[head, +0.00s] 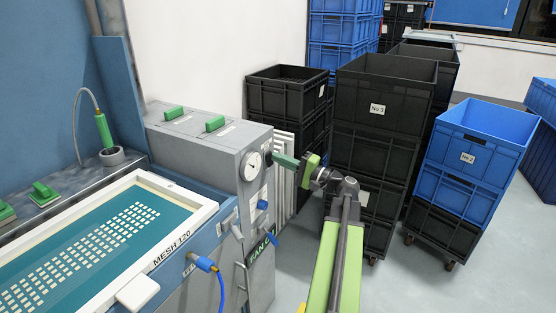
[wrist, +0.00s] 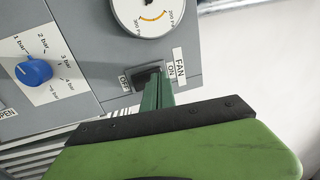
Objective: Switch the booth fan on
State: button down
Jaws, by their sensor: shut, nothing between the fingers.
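The grey control box (head: 205,135) stands left of my arm. The dark fan switch (wrist: 148,78) is set in its panel under the gauge, between an OFF label (wrist: 125,83) and an ON label (wrist: 172,71). A FAN label (wrist: 180,66) is beside the ON label. My gripper (wrist: 154,88) is shut and empty, its green fingertips right at the switch and hiding part of it. I cannot tell whether they touch, or which way the switch is tipped. In the head view my gripper (head: 280,160) points left at the panel. A dark sign (head: 261,247) with green letters shows "FAN O", its end unclear.
A round gauge (head: 252,166) and a blue pressure knob (wrist: 33,71) are close to the switch. A blue-handled valve (head: 272,236) sticks out lower down. Black crates (head: 372,140) stand close behind my arm, blue crates (head: 465,160) further right. Floor is free at lower right.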

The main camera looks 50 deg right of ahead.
jog(key=s+d+r+p, duration=0.2)
jog(key=s+d, duration=0.1)
jog(key=s, duration=1)
jog(key=shift+r, duration=0.2)
jog(key=shift+d, duration=0.1)
